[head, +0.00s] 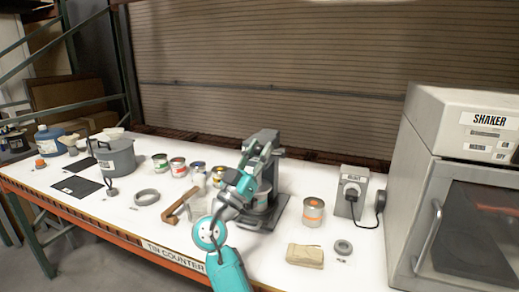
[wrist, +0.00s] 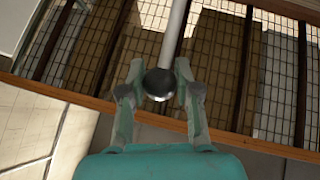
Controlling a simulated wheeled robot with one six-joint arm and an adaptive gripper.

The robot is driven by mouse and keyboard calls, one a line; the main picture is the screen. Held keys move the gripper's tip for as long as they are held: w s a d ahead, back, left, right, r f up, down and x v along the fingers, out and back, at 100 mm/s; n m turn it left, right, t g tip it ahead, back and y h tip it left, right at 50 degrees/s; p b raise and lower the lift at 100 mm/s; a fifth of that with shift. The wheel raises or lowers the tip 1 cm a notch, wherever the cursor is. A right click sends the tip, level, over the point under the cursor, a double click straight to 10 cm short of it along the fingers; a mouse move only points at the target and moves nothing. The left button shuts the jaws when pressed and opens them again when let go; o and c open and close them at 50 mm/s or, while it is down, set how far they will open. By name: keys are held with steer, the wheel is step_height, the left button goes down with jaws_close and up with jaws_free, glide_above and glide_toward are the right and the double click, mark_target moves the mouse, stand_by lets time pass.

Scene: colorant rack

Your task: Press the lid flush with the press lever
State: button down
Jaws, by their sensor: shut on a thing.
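The grey press (head: 280,196) stands on the white counter in the middle of the head view, partly hidden behind my arm. A metal can (head: 261,198) stands on its base, under the press head. Its lid is too hidden and small to judge whether it is flush. In the wrist view, the press lever is a pale rod (wrist: 174,35) ending in a dark round knob (wrist: 159,84). My gripper (wrist: 158,78) is shut on the lever at the knob, one finger on each side. In the head view my gripper is hard to separate from the press.
A switch box (head: 352,190) and the shaker (head: 421,190) stand farther right. Small paint cans (head: 178,166) and a wooden tool (head: 180,207) are left.

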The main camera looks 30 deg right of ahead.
steer(key=shift+f, duration=0.15)
steer(key=c, duration=0.8)
jaws_free()
steer(key=v, duration=1.2)
